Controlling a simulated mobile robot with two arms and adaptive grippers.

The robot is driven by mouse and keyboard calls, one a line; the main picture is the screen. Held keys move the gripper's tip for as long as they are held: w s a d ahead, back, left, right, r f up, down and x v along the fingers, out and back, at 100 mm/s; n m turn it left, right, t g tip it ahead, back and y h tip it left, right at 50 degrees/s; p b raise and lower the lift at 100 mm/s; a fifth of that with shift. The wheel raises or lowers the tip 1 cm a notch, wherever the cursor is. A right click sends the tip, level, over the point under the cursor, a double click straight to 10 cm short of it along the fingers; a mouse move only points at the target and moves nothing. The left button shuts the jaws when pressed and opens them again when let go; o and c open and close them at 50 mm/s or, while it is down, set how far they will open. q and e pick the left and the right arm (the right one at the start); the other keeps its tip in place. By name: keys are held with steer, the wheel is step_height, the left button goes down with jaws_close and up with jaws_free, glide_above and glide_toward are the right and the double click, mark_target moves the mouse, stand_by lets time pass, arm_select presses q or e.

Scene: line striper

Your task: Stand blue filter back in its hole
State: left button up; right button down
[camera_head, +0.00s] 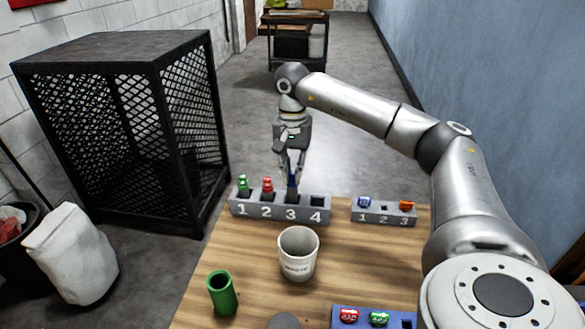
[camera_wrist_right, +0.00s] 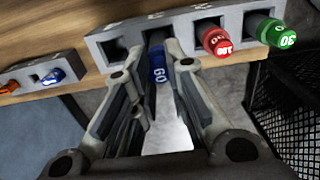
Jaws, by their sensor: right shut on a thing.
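The blue filter (camera_head: 292,181) is between the fingers of my right gripper (camera_head: 291,168), at hole 3 of the grey numbered rack (camera_head: 250,207). In the wrist view my right gripper (camera_wrist_right: 155,100) is shut on the blue filter (camera_wrist_right: 158,66), whose marked end faces the camera. The dark opening of hole 3 (camera_wrist_right: 155,38) shows just beyond it. I cannot tell how far its lower end is inside. A green filter (camera_head: 243,184) stands in hole 1 and a red filter (camera_head: 267,186) in hole 2. Hole 4 (camera_head: 317,201) looks empty. My left gripper is not in view.
A smaller grey rack (camera_head: 384,218) holds a blue and an orange piece to the right. A white cup (camera_head: 298,254) and a green tube (camera_head: 221,293) stand on the wooden table (camera_head: 255,285). A blue holder (camera_head: 375,318) with red and green pieces is at the front edge.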

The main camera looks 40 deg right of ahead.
steer(key=shift+f+b, duration=0.5)
steer(key=shift+f, duration=0.65)
stand_by(0.4)
steer(key=c, duration=1)
jaws_free()
steer(key=shift+c, duration=0.2)
steer(key=shift+r, duration=0.1)
steer(key=shift+r+p, duration=3.1)
steer(key=shift+r, duration=0.35)
steer(key=shift+f, duration=0.1)
